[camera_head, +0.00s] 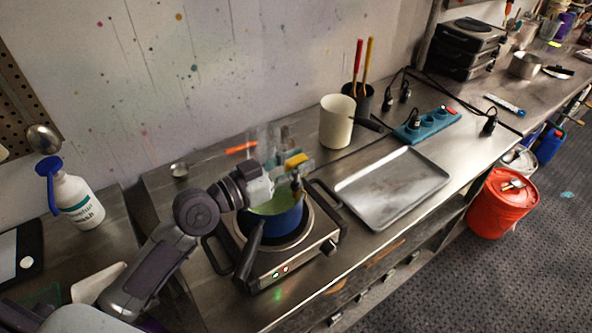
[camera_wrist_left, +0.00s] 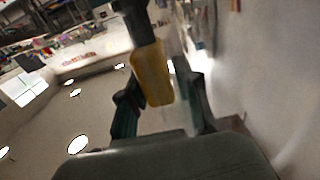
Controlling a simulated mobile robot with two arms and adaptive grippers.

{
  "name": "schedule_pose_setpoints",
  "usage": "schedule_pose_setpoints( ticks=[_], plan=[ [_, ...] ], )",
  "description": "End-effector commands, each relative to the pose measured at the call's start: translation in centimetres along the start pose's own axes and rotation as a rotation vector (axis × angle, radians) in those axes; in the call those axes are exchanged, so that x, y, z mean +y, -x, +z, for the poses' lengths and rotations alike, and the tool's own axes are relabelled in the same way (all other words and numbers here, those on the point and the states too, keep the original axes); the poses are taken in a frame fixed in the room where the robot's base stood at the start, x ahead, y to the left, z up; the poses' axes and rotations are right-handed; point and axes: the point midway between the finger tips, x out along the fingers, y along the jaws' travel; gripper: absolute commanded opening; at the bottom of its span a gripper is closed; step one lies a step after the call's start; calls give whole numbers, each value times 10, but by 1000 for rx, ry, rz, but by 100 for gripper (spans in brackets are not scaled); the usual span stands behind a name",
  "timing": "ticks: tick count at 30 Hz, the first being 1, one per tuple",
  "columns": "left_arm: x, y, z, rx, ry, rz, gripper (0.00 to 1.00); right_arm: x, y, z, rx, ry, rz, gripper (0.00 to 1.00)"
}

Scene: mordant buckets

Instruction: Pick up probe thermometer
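A yellow-and-black handled thing, seemingly the probe thermometer (camera_head: 297,160), is at my left gripper (camera_head: 292,177) above the blue pot (camera_head: 283,224). In the left wrist view the yellow handle (camera_wrist_left: 152,72) is between the two dark fingers of my left gripper (camera_wrist_left: 160,85), its black end toward the top. The fingers stand apart on either side of it; whether both touch it cannot be told. The pot holds something green and sits on the hot plate (camera_head: 275,270). My right gripper is not in view.
A grey tray (camera_head: 392,187) lies right of the hot plate. Behind it stand a cream cup (camera_head: 337,121) and a dark holder with red and yellow handles. A blue power strip (camera_head: 427,125) and a white spray bottle (camera_head: 75,200) flank the area. A red bucket (camera_head: 500,205) is on the floor.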

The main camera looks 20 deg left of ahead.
Motion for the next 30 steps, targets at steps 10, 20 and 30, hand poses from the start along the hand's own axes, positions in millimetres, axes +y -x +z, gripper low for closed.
schedule_pose_setpoints(
  ticks=[10, 20, 30],
  plan=[
    [0, 0, 0, 1, 0, 0, 0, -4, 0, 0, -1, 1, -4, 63],
    [0, 0, -15, 4, -2, 1, 0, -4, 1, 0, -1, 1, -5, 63],
    [0, 0, -74, 8, -6, 1, 0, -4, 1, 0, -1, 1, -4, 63]
  ],
)
